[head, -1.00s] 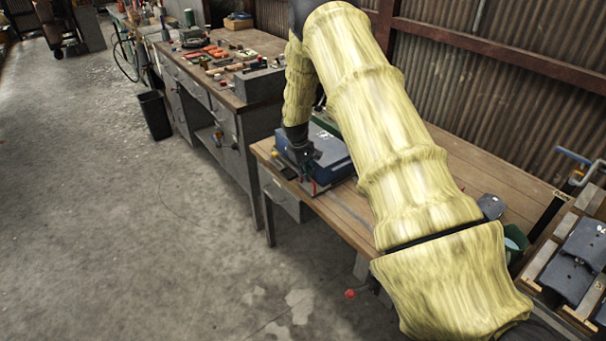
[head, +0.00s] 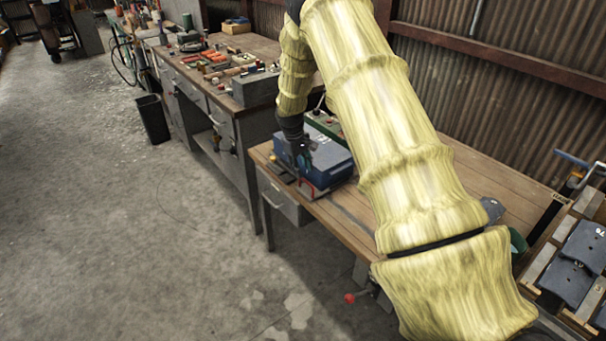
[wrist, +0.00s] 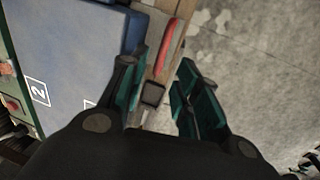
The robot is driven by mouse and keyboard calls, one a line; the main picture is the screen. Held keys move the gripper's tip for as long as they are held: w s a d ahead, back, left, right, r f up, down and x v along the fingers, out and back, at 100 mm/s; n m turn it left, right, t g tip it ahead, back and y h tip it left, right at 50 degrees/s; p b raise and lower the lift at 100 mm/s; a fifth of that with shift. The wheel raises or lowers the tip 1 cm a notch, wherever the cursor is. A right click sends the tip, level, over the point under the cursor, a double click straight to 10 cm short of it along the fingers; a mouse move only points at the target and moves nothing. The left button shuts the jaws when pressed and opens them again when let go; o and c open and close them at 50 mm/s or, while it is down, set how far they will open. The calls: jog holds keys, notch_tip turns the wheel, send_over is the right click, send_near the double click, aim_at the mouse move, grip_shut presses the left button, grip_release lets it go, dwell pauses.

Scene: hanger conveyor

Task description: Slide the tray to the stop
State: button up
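The tray looks like a blue, box-like body (head: 328,168) on the near left part of the wooden bench. In the wrist view its blue top (wrist: 80,45) fills the left side, with a white-framed number 2 on it. My gripper (head: 302,168) points down at the tray's left edge. In the wrist view my gripper (wrist: 160,92) is open, with one teal-padded finger close against the tray's edge and the other out over the floor side. Nothing is held between the fingers. I cannot make out the stop for certain; a red strip (wrist: 168,46) lies beside the tray's edge.
A green box with buttons (head: 322,122) stands behind the tray. The wooden bench (head: 480,170) runs right, partly hidden by my arm. A crate-like rack with dark plates (head: 575,262) is at the right. A cluttered grey workbench (head: 238,130) stands at left; the floor is open.

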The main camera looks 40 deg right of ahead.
notch_tip(320, 180, up, 7)
jog(key=a, duration=0.1)
jog(key=shift+a+f, duration=0.15)
jog(key=shift+a, duration=0.05)
dwell(0.5)
jog(key=s+a+f+y, duration=0.1)
jog(key=s+a+f, duration=0.75)
jog(key=f, duration=0.35)
jog(key=s+a+f, duration=0.8)
jog(key=s+f, duration=0.2)
jog(key=f, duration=0.2)
jog(key=s+a+f, duration=0.1)
jog(key=s+a, duration=0.3)
jog(key=s, duration=0.6)
jog(key=s+a+f, duration=0.2)
jog(key=s+a, duration=0.3)
jog(key=s, duration=0.5)
jog(key=s+a+f+y, duration=0.1)
jog(key=s+a, duration=0.3)
jog(key=s, duration=0.6)
jog(key=shift+s+a+f+m, duration=0.15)
jog(key=shift+f+m, duration=0.15)
jog(key=shift+f, duration=0.45)
jog(key=shift+a, duration=0.1)
